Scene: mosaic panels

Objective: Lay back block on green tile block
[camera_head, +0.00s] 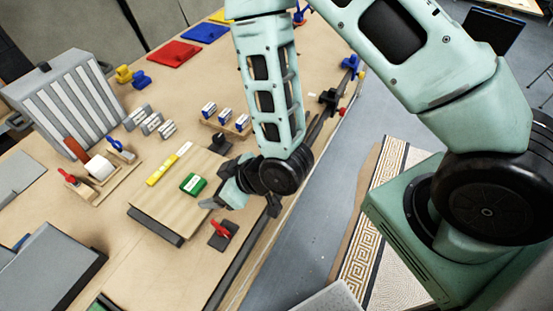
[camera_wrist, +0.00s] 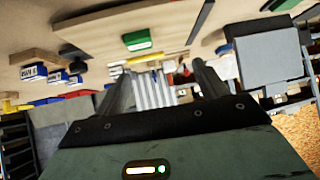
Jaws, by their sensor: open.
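A green tile block (camera_head: 194,184) with a white mark lies on the pale wooden board (camera_head: 160,212). It also shows in the wrist view (camera_wrist: 138,41), beyond the fingers. Several blue-and-white blocks stand in a row on a wooden rack; the one farthest back (camera_head: 209,109) is at the row's left end. Blue-and-white blocks also show at the left of the wrist view (camera_wrist: 33,72). My gripper (camera_head: 222,200) is just right of the green block, apart from the rack. In the wrist view its fingers (camera_wrist: 163,85) are spread, with nothing held. My wrist hides part of the board's right side.
Yellow and white strips (camera_head: 162,169) lie beside the green block. A red-handled clamp (camera_head: 222,231) stands near the front edge. Grey-and-white pieces (camera_head: 151,123) stand at left. Red (camera_head: 173,53) and blue (camera_head: 205,32) panels lie at the back.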

